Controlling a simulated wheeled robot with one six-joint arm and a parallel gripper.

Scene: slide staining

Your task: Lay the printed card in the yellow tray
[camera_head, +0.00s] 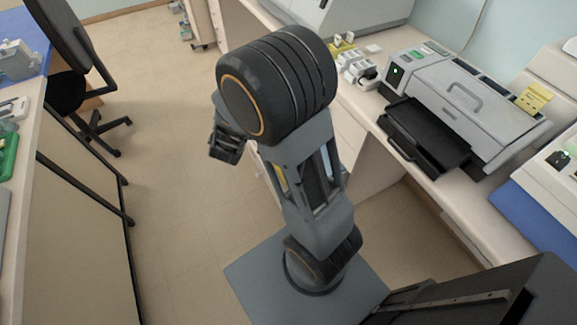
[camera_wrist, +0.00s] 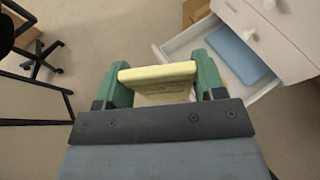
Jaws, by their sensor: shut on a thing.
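In the wrist view the green fingers of my gripper (camera_wrist: 157,82) are shut on a pale yellow flat thing (camera_wrist: 158,72), which spans the gap between them. No print shows on it, and I cannot tell whether it is the printed card. In the head view my gripper (camera_head: 225,148) hangs over the floor left of the right bench; its fingertips and load are not clear there. I cannot make out a yellow tray for certain in either view.
An open white drawer (camera_wrist: 206,43) with a blue flat thing (camera_wrist: 240,52) in it juts out in the wrist view. A printer (camera_head: 465,105) with a yellow note (camera_head: 533,97) stands on the right bench. A black chair (camera_head: 75,80) stands left. Floor between is clear.

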